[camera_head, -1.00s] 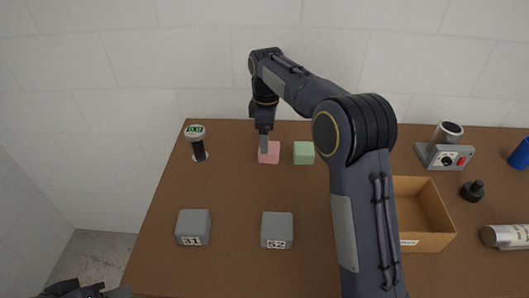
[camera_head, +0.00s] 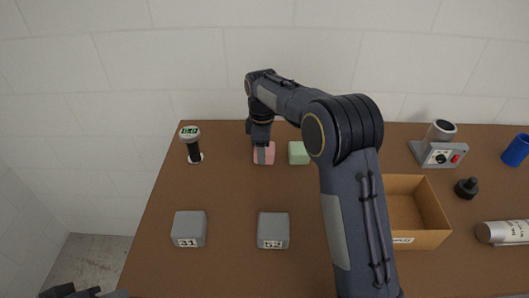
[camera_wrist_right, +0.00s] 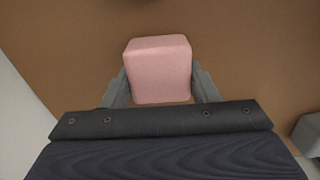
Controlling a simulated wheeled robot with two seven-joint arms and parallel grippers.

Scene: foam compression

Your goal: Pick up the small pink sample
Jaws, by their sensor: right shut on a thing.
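The small pink sample (camera_head: 270,154) is a pink block near the back of the brown table (camera_head: 235,200). In the right wrist view the pink sample (camera_wrist_right: 158,68) sits between the two grey fingers of my right gripper (camera_wrist_right: 160,92), which touch its sides. In the head view my right gripper (camera_head: 262,155) points down over it and hides part of it. I cannot tell whether the sample is off the table. At the lower left edge a dark part of my left arm shows; its fingers cannot be made out.
A green block (camera_head: 299,153) stands just right of the pink sample. A gauge (camera_head: 190,137) stands left. Grey blocks marked 31 (camera_head: 189,227) and 52 (camera_head: 273,229) stand in front.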

